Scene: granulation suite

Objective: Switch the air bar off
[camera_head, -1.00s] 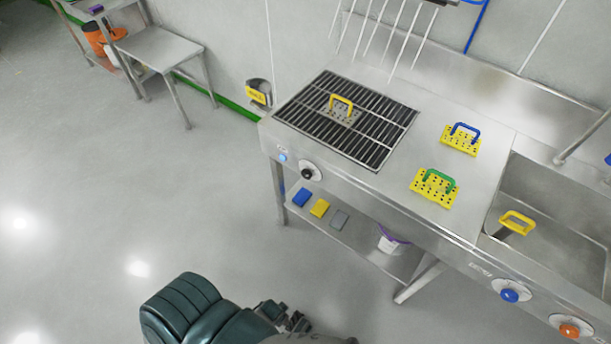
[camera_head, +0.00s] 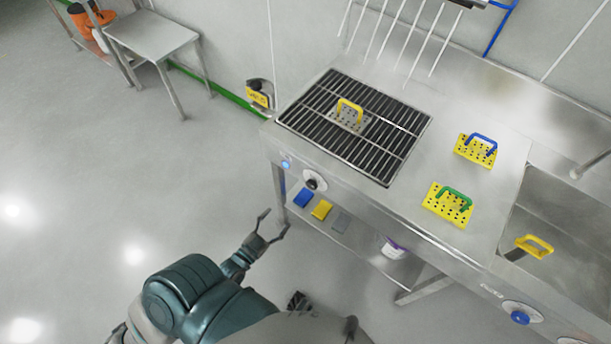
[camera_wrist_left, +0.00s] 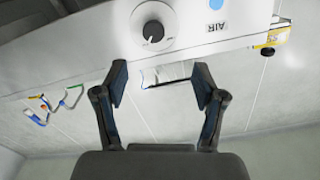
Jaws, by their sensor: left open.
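The air bar's black knob (camera_head: 314,180) sits on a white round dial on the front panel of the steel bench. A blue indicator (camera_head: 286,163) shows left of it. In the wrist view the knob (camera_wrist_left: 153,29) carries a white mark, and an upside-down AIR label (camera_wrist_left: 211,23) and the blue indicator (camera_wrist_left: 216,3) are beside it. My left gripper (camera_head: 275,221) is open and empty, below and in front of the knob, apart from it. In the wrist view its spread fingers (camera_wrist_left: 163,82) point toward the panel. My right gripper cannot be made out.
The bench top holds a dark grate (camera_head: 385,145) and yellow perforated plates with blue (camera_head: 474,151) and green (camera_head: 445,209) handles. A blue knob (camera_head: 520,318) sits farther right. Floor to the left is clear.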

